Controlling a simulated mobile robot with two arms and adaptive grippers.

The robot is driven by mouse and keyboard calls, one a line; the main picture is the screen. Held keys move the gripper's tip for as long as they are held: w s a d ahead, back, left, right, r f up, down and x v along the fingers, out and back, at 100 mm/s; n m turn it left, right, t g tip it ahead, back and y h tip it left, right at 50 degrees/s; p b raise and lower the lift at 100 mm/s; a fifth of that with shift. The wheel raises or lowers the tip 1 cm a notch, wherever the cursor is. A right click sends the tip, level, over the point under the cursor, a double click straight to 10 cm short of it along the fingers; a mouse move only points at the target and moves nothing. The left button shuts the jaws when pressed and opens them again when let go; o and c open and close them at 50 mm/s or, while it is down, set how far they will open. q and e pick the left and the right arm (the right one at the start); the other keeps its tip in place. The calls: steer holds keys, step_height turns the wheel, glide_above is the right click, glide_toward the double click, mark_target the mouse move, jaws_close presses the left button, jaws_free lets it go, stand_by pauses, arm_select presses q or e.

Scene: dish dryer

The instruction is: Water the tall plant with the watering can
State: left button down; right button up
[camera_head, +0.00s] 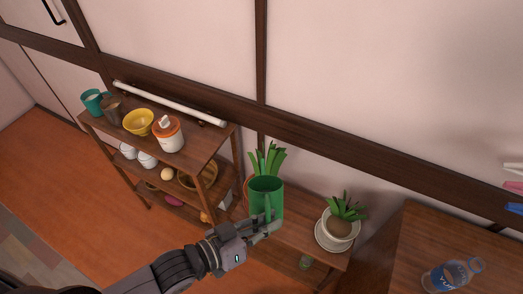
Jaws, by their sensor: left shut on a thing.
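My left gripper (262,228) is shut on a green watering can (266,190) and holds it up in front of a plant. That plant's long green leaves (268,158) show above the can; most of its reddish pot is hidden behind the can. A shorter plant (344,207) stands in a white pot on a white saucer (331,241), to the right on the low wooden shelf. The can's spout cannot be made out. My right gripper is not in view.
A water bottle (450,275) lies on the wooden table (420,235) at the right. A pale wall is behind.

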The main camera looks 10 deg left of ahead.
arm_select(q)
steer(key=shift+w+r+p, duration=0.25)
steer(key=shift+r+p, duration=0.1)
steer(key=shift+r, duration=0.1)
steer(key=shift+w+a+r, duration=0.1)
steer(key=shift+w+r, duration=0.05)
steer(key=shift+w+r+n+p, duration=0.2)
steer(key=shift+r+n+p, duration=0.1)
steer(key=shift+p, duration=0.1)
stand_by(0.7)
steer(key=s+d+f+m+t+h+b, duration=0.1)
steer(key=s+f+m+t+b, duration=0.2)
steer(key=f+b, duration=0.9)
steer(key=s+m+b, duration=0.2)
steer(key=shift+s+f+h+b, duration=0.25)
steer(key=shift+f+h+b, duration=0.1)
steer(key=shift+h+b, duration=0.05)
steer(key=shift+d+r, duration=0.1)
stand_by(0.8)
step_height(320, 180, up, 5)
steer(key=p, duration=0.5)
steer(key=shift+p, duration=0.3)
